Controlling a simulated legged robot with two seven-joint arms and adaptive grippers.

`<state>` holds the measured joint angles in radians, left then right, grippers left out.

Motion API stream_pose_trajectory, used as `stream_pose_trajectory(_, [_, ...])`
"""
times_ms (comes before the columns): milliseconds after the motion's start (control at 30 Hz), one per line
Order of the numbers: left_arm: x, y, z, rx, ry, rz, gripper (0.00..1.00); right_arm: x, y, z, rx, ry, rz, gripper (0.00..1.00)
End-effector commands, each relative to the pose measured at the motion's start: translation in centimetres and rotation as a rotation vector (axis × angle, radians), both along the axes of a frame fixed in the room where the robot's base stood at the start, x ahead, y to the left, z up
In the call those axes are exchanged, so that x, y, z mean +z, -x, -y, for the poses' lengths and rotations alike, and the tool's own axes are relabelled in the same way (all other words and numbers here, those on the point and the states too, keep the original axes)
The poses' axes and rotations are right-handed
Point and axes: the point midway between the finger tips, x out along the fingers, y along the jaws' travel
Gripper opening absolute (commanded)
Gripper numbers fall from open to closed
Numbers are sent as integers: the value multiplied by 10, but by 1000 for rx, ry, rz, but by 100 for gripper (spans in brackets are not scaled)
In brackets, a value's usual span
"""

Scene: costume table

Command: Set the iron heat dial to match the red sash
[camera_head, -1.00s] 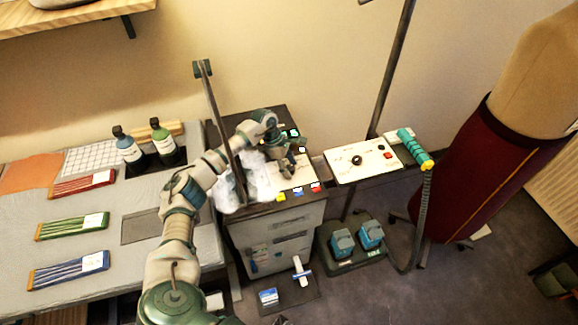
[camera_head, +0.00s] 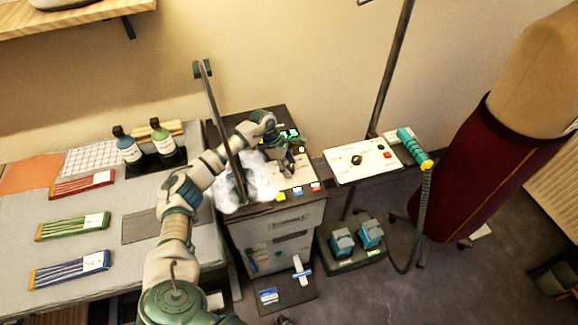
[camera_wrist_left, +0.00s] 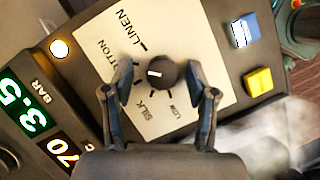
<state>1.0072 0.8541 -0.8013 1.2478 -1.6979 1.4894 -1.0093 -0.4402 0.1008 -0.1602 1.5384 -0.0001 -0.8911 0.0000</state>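The heat dial (camera_wrist_left: 161,73) is a black knob on a pale plate (camera_wrist_left: 178,122) marked LINEN, a partly hidden word ending in "TTON", SILK and LOW in the left wrist view. Its white mark points left, roughly towards the "TTON" word. My left gripper (camera_wrist_left: 162,85) is open, one finger on each side of the knob, with gaps visible. In the head view my left gripper (camera_head: 287,163) is over the plate on the cabinet and hides the knob. A red folded bundle with a white tag (camera_head: 80,186), likely the red sash, lies on the left table; its tag is unreadable.
A lit display (camera_wrist_left: 38,118) reads 3.5 BAR and 70. Blue (camera_wrist_left: 244,30) and yellow (camera_wrist_left: 257,81) blocks sit by the plate. White steam (camera_head: 261,180) is beside my forearm. A second panel (camera_head: 362,161) stands right, before a mannequin in dark red cloth (camera_head: 480,170).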

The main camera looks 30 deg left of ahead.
Motion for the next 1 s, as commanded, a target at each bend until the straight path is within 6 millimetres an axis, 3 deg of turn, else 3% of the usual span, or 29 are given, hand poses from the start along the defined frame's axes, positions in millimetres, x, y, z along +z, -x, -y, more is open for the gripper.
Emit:
stream_pose_trajectory(267, [7, 1, -2, -1, 0, 1, 57, 1, 0, -2, 1, -4, 3, 40])
stream_pose_trajectory(700, [88, 11, -36, 1, 1, 2, 57, 1, -1, -1, 0, -2, 3, 40])
stream_pose_trajectory(1000, [109, 14, -45, -1, 2, -1, 57, 1, -1, 0, -1, -2, 3, 40])
